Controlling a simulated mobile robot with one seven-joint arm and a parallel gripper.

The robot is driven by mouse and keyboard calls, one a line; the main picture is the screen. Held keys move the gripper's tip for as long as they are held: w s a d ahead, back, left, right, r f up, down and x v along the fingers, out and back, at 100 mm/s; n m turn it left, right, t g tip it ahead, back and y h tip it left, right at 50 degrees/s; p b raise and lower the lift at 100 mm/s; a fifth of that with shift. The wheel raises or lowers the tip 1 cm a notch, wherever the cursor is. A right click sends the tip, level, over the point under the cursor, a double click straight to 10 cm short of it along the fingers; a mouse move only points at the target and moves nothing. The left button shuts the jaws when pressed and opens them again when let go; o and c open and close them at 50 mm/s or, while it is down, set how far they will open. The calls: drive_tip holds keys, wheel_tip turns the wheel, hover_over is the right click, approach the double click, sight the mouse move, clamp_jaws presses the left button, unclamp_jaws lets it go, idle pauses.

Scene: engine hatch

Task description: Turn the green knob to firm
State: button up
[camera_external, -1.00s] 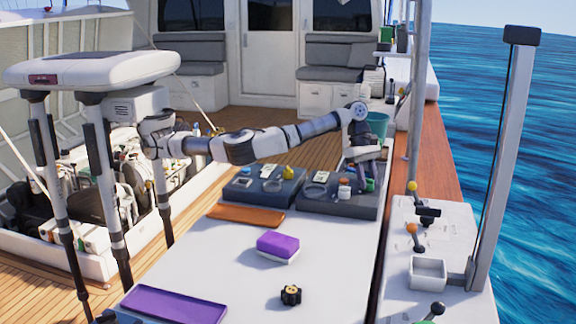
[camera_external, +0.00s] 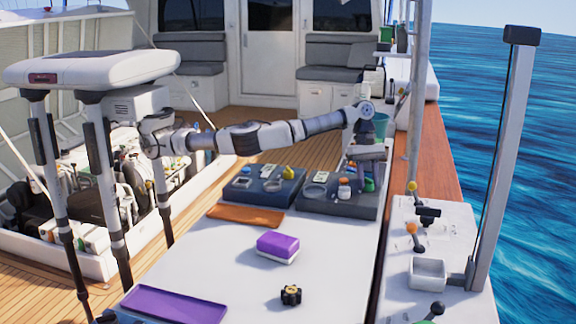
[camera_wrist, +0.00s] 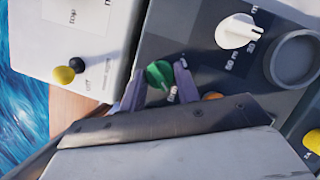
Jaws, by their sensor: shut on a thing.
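The green knob (camera_wrist: 158,73) is on a dark panel with pale markings beside it, too small to read. In the wrist view it sits between the two fingers of my gripper (camera_wrist: 157,86), which is shut on it. In the external view my gripper (camera_external: 368,172) is over the right dark panel, and the green knob (camera_external: 369,185) shows only in small part below it. Which mark the knob points at cannot be told.
A black-and-yellow lever (camera_wrist: 69,72) stands on the white unit to the left. A purple-topped sponge (camera_external: 278,246) and a black knob (camera_external: 291,295) lie on the white top.

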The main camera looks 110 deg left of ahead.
drive_tip(key=o, duration=1)
drive_tip(key=shift+c, duration=0.2)
drive_tip(key=shift+r, duration=0.15)
drive_tip(key=b+v, duration=0.1)
drive_tip(key=v, duration=1.2)
drive_tip(key=shift+a+r, duration=0.2)
drive_tip(key=shift+s, duration=0.1)
